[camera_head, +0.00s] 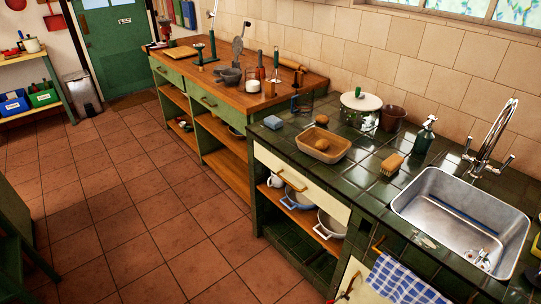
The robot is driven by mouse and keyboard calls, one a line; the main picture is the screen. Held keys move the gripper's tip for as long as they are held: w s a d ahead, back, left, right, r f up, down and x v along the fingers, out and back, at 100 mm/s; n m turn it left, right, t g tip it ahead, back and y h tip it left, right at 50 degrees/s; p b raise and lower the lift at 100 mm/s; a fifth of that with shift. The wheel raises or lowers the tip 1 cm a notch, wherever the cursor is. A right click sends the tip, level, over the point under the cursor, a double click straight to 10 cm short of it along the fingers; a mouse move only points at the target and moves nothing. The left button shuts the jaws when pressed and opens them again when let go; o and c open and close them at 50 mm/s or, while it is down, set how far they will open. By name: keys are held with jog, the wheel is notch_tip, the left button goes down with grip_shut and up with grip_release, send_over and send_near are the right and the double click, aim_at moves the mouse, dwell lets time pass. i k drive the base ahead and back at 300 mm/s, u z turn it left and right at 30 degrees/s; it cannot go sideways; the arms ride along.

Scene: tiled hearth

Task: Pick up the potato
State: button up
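A small brown rounded thing that looks like a potato (321,144) lies in a tan rectangular dish (326,156) on the dark green tiled counter. A second similar brown rounded thing (322,119) sits just behind the dish, on or near the counter; I cannot tell exactly what it is. My gripper does not show in this view, so its place relative to these things is not visible.
A metal sink (458,205) lies to the right. The tiled floor (150,215) in front is clear.

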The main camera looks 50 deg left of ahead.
aim_at(321, 145)
jog(key=u, duration=0.3)
jog(key=k, duration=0.65)
jog(key=u, duration=0.6)
jog(key=i, duration=0.85)
jog(key=u, duration=1.75)
jog(key=i, duration=1.75)
jog(key=z, duration=0.8)
